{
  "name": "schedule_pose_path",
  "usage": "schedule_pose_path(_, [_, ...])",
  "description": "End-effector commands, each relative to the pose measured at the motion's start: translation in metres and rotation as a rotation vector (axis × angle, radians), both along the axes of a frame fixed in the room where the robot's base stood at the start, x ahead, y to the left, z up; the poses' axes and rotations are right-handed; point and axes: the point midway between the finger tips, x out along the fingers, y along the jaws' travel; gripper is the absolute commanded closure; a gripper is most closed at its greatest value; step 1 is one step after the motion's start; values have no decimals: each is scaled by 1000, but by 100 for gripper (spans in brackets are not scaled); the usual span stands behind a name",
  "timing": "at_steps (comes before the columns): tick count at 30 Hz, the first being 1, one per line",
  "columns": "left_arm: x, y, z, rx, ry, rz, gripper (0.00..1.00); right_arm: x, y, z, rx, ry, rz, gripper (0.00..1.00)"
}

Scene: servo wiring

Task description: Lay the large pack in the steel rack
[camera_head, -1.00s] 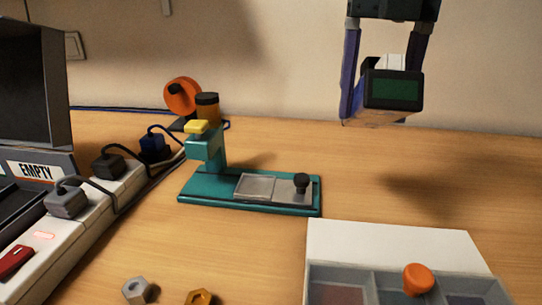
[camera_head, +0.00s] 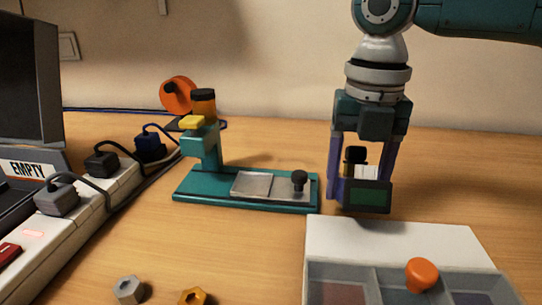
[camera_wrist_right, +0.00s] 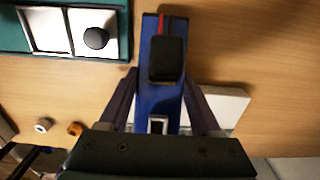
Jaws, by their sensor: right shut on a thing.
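My right gripper (camera_head: 362,188) is shut on a block-like thing (camera_head: 369,196), which shows a dark end with a green panel and a white patch behind it. In the right wrist view the held thing (camera_wrist_right: 158,95) is long and blue, with a black block and a red strip on top. It appears to be the large pack, but no label confirms this. It hangs between the fingers, right of the teal fixture and behind the white-topped tray. I cannot make out a steel rack for certain. My left gripper is out of view.
The teal fixture (camera_head: 213,191) has steel plates and a black knob (camera_head: 299,180). A compartment tray (camera_head: 400,240) holds an orange knob (camera_head: 421,274). A power strip (camera_head: 80,217) and a case marked EMPTY (camera_head: 28,168) stand left. Two nuts (camera_head: 128,290) (camera_head: 192,297) lie in front.

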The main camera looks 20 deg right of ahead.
Motion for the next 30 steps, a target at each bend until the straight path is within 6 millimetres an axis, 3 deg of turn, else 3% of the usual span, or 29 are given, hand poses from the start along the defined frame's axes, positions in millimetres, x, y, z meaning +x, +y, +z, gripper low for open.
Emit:
schedule_pose_path(6, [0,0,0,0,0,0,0,1,0,-1,1,-2,0,100])
schedule_pose_path(7, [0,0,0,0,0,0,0,0,0,-2,1,1,0,33])
schedule_pose_path(14, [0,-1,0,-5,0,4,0,0,0,-2,0,0,0,7])
schedule_pose_path(23, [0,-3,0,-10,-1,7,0,0,0,0,-1,-1,0,5])
schedule_pose_path(26, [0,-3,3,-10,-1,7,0,1,0,11,0,-1,0,5])
schedule_pose_path(30, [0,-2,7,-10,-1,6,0,1,0,39,2,-3,1,5])
